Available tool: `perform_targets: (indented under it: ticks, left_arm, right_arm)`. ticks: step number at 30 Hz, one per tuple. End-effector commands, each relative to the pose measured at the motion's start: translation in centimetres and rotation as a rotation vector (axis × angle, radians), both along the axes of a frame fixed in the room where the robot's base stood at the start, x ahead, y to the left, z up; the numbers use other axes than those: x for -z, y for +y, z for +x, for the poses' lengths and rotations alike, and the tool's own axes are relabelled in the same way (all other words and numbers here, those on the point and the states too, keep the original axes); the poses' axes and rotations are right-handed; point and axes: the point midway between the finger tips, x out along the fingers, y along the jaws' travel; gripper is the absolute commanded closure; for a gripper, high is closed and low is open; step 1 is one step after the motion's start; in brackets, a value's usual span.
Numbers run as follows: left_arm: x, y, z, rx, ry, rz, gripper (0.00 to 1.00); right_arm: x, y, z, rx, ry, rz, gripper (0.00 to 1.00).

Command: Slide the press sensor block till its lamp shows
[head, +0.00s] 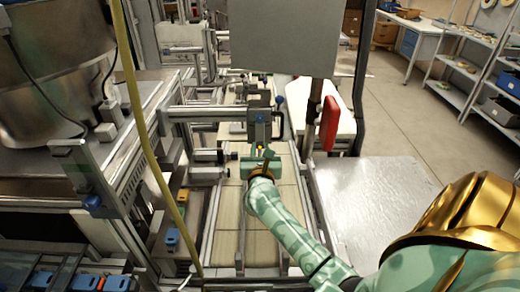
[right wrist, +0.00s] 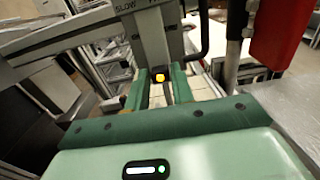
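The press sensor block shows an amber lamp, lit, in the right wrist view (right wrist: 159,77). In the head view a small yellow spot (head: 259,147) shows at the foot of the press column. My right gripper (head: 262,165) is low over the tiled bed in front of the press. Its two green fingers are parted in the wrist view (right wrist: 160,85), with the dark part bearing the lamp between or just beyond their tips. Whether they touch it I cannot tell. My left gripper does not show.
The press column (head: 262,118) and a grey crossbar (head: 190,113) stand over the bed. A grey panel (head: 285,35) hangs above. A red part (head: 329,123) is on the right, above a bare metal table top (head: 375,200). A yellow hose (head: 130,80) runs down the left.

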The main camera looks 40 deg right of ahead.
Motion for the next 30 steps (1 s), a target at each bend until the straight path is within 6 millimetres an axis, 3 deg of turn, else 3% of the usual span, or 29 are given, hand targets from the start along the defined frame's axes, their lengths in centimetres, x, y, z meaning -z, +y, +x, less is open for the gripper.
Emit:
perform_targets:
  ticks: [14,30]
  left_arm:
    - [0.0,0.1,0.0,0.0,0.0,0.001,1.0]
    - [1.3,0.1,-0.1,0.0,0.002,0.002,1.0]
  right_arm:
    - [0.0,0.8,-0.9,-0.001,0.0,0.0,0.58]
    - [0.2,9.1,-10.8,0.0,0.002,0.002,0.58]
